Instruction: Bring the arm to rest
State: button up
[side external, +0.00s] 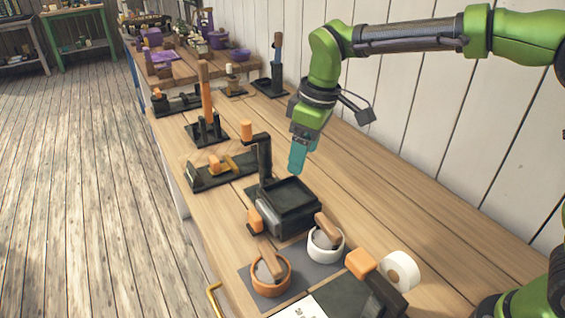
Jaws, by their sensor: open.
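My gripper (297,168) hangs in the air above the wooden bench, pointing down, with teal fingers. It is just above and behind the black open-topped box (286,205) and appears apart from it. No object shows between the fingers, though they are seen nearly edge-on and the gap is hard to make out. My green and black arm reaches in from the upper right, bent at the elbow.
Left of my gripper, a black post with an orange knob (246,131) stands close by. In front are an orange ring-shaped pot (271,286), a white pot (325,254) and a white roll (400,270). A plank wall (420,140) runs behind. Bench right of the box is clear.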

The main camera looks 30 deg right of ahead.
jog(key=s+d+r+m+t, duration=0.1)
jog(key=s+d+m, duration=0.4)
jog(key=s, duration=0.5)
jog(key=s+d+r+m+t, duration=0.2)
jog(key=s+d+m+t, duration=0.2)
jog(key=s+d, duration=0.5)
jog(key=shift+s+d+m+t+y, duration=0.35)
jog(key=shift+s+m, duration=0.15)
jog(key=shift+m, duration=0.6)
